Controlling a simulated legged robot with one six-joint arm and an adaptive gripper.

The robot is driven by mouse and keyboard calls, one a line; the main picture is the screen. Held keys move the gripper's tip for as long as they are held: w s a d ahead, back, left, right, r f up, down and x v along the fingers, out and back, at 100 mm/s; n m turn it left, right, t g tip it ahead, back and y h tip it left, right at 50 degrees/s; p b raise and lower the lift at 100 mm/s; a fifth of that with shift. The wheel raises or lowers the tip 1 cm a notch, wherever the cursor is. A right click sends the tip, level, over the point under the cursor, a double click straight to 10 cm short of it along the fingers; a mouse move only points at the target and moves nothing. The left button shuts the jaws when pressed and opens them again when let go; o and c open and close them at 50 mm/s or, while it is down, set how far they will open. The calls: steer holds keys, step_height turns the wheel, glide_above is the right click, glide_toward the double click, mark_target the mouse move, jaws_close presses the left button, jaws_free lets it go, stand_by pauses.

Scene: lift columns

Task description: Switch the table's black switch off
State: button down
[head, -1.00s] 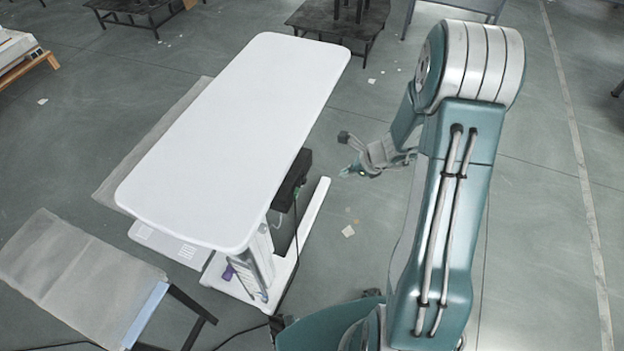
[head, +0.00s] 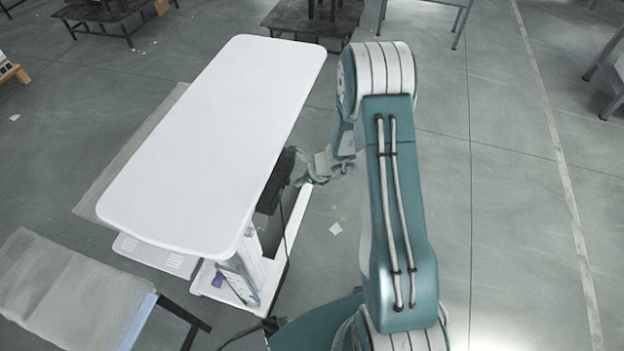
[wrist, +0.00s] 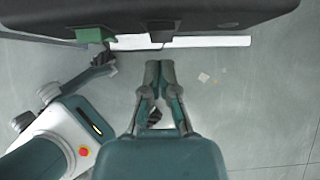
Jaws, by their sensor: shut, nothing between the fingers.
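The white table (head: 213,140) stands left of my arm in the head view, on a lift column with a white foot. A black box (head: 273,184) hangs under its right edge, with a cable running down. It fills the top of the wrist view as a dark housing (wrist: 160,14). A green part (wrist: 93,36) and a small black part (wrist: 161,31) show on the housing's lower edge; I cannot tell which is the switch or its position. My gripper (wrist: 160,64) is shut and empty, just short of the housing. In the head view my gripper (head: 300,178) is beside the black box.
A grey-topped bench (head: 70,290) stands at the lower left. A dark low table (head: 312,18) is at the back. The white foot bar (head: 294,215) lies on the floor below the box. Floor to the right of my arm is open.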

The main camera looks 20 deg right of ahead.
steer(key=shift+w+a+f, duration=0.15)
steer(key=shift+w+a, duration=0.25)
steer(key=shift+a, duration=0.2)
steer(key=shift+w+a+f, duration=0.15)
steer(key=shift+a, duration=0.05)
steer(key=shift+r, duration=0.85)
